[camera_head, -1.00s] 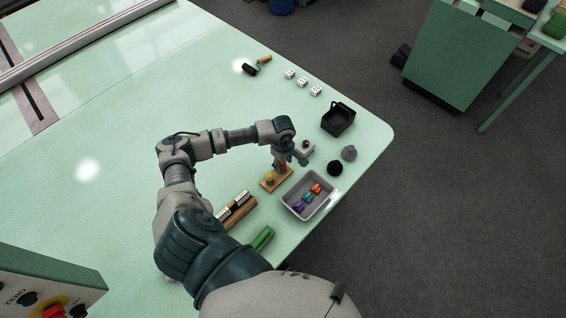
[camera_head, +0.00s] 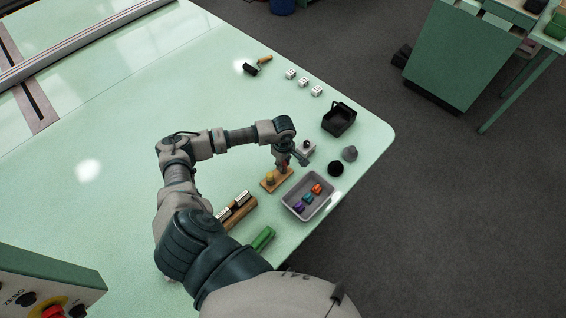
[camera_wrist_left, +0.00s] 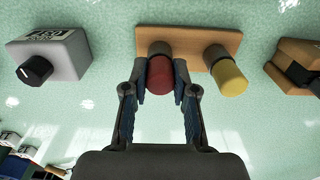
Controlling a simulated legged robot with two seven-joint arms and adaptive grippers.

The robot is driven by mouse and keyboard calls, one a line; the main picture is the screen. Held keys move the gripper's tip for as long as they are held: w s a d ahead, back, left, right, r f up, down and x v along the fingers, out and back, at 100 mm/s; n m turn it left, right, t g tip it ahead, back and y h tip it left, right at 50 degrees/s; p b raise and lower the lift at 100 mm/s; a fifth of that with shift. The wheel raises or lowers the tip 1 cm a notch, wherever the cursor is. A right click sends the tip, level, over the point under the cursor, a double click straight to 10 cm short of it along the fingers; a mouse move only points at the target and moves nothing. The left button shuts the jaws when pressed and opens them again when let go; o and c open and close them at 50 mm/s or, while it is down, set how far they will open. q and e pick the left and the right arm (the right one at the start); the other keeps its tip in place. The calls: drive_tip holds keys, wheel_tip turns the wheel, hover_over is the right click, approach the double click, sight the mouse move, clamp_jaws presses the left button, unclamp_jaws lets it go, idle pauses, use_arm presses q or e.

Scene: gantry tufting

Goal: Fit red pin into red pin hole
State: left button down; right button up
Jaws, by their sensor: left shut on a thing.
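My left gripper (camera_head: 287,163) is shut on the red pin (camera_wrist_left: 160,74). In the left wrist view the fingers (camera_wrist_left: 160,85) are on both sides of it. The red pin hole is hidden. The yellow pin (camera_wrist_left: 226,78) stands at the other end of the board. In the head view the board (camera_head: 268,186) lies on the green table. My right gripper is not in view.
A grey tray (camera_head: 328,205) with colored pieces stands near the table edge. A white box with a black knob (camera_wrist_left: 47,58) is beside the board. A black basket (camera_head: 339,119) and dark round objects (camera_head: 335,168) stand beyond. A wooden rack (camera_head: 238,211) is nearer.

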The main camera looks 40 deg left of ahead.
use_arm(q)
drive_tip(key=shift+r, duration=0.2)
drive_tip(key=shift+r+p, duration=0.5)
drive_tip(key=shift+r, duration=0.2)
drive_tip(key=shift+r+p, duration=0.55)
drive_tip(key=shift+r, duration=0.8)
